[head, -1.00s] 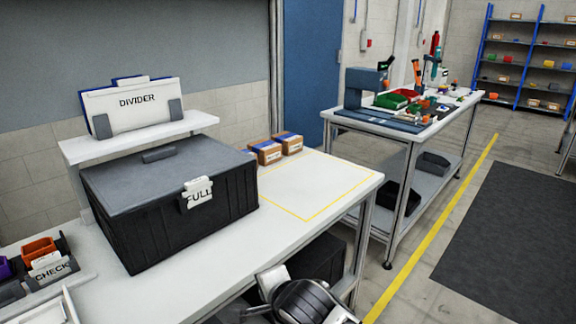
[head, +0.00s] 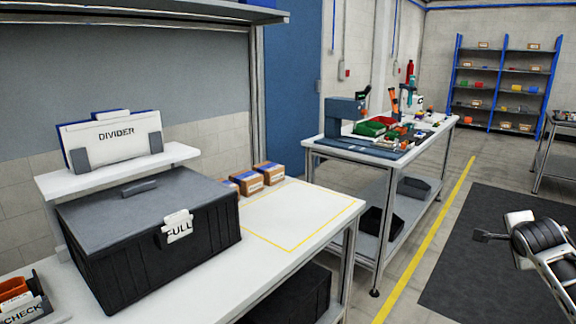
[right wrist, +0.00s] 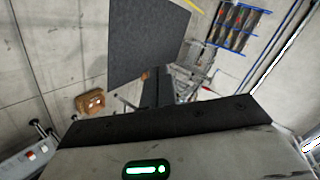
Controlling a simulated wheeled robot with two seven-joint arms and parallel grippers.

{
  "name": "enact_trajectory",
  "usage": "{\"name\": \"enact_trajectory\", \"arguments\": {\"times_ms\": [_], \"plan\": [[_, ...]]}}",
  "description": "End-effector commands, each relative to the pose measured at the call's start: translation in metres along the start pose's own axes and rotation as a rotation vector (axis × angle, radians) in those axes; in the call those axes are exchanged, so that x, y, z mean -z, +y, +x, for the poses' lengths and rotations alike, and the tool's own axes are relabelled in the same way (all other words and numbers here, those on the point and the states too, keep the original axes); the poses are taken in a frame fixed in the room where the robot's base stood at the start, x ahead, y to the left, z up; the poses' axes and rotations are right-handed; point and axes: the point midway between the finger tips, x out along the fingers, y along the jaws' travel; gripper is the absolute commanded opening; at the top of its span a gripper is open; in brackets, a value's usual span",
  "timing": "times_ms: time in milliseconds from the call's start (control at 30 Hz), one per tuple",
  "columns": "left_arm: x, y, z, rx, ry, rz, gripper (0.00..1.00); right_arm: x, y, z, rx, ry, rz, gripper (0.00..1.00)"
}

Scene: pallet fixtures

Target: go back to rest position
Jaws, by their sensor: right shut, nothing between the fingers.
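My right gripper (head: 482,236) shows at the right of the head view, over the dark floor mat and clear of the workbench. Its fingers are shut with nothing between them. In the right wrist view the dark fingers (right wrist: 152,90) point away from the camera above the floor. My left gripper is in no view.
A divider holder (head: 115,140) stands on a raised shelf behind the box. Small cartons (head: 268,173) sit at the bench's back, beside a yellow-outlined empty area. A second table (head: 385,150) holds tools and bins. The floor mat (head: 470,275) is open.

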Motion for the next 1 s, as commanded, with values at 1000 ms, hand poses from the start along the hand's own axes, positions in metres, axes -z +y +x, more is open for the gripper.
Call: {"name": "enact_trajectory", "arguments": {"times_ms": [1000], "plan": [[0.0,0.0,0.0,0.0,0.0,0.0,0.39,-0.153,0.025,-0.042,0.65,0.225,-1.854,0.0]]}}
